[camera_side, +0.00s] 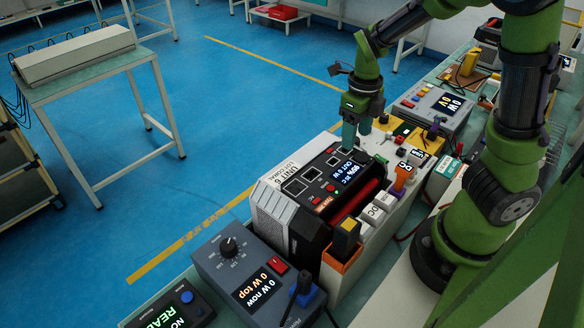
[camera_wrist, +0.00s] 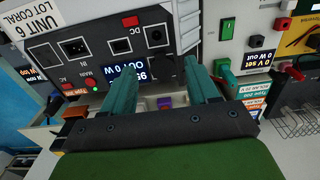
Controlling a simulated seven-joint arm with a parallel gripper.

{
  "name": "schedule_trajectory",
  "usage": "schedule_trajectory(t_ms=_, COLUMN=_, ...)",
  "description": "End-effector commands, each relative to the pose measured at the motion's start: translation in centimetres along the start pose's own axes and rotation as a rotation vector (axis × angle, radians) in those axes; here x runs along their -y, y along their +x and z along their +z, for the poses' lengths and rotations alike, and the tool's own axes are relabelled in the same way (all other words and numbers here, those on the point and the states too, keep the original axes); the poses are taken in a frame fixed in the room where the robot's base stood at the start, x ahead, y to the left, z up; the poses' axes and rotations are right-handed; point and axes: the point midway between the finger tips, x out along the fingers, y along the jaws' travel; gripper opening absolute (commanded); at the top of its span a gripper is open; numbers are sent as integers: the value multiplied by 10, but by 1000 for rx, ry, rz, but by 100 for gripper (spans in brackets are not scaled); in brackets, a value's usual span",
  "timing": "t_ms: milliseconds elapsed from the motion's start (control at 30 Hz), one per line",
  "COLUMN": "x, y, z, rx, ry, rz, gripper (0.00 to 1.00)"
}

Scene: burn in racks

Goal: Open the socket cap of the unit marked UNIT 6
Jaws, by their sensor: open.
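The unit marked UNIT 6 (camera_side: 318,190) is a black and grey box with a label reading UNIT 6, LOT CORAL. I cannot tell clearly which part is the socket cap. The fingers partly cover the display.
A grey-blue meter box (camera_side: 255,280) with a knob stands in front of the unit. White blocks (camera_side: 373,213), an orange plug (camera_side: 402,176) and a yellow-topped orange holder (camera_side: 345,240) crowd its right side. Another display box (camera_side: 437,105) stands behind.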

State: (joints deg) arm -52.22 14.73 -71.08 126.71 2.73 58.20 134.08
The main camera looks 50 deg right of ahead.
Motion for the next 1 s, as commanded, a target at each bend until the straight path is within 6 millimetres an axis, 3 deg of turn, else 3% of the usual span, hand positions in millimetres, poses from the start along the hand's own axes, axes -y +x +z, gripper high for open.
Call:
schedule_trajectory(t_ms=100, x=2, y=18, z=-1, rx=-5, ry=6, rz=-2, gripper=59)
schedule_trajectory(t_ms=300, x=1, y=35, z=-1, rx=-3, ry=2, rz=0, gripper=59)
schedule_trajectory(t_ms=633, x=0, y=38, z=0, rx=-1, ry=2, rz=1, gripper=59)
schedule_trajectory(t_ms=1000, x=0, y=38, z=0, rx=-1, ry=1, rz=1, gripper=5)
